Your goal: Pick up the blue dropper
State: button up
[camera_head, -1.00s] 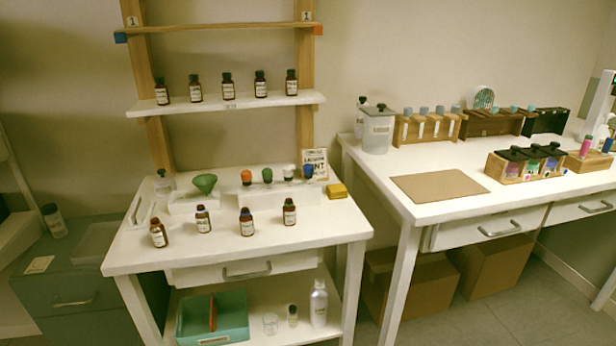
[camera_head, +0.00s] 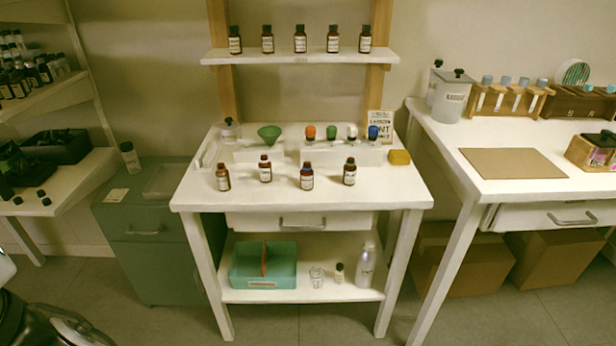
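The blue dropper (camera_head: 373,133) stands upright at the right end of a row of droppers in a white holder (camera_head: 345,155) on the back of the middle table. To its left stand a white dropper (camera_head: 352,132), a green dropper (camera_head: 331,135) and an orange dropper (camera_head: 310,133). The lower parts of the droppers are hidden in the holder. Dark and grey parts at the lower left edge look like my arm. My gripper cannot be made out.
Several brown bottles (camera_head: 307,178) stand in front of the holder on the white table (camera_head: 400,190). A green funnel (camera_head: 269,134) is left of the droppers. A yellow block (camera_head: 399,157) and a sign (camera_head: 380,125) are near the blue dropper. A shelf (camera_head: 300,55) with bottles is above.

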aim_at(372, 130)
jog(key=i, duration=1.4)
jog(key=z, duration=0.05)
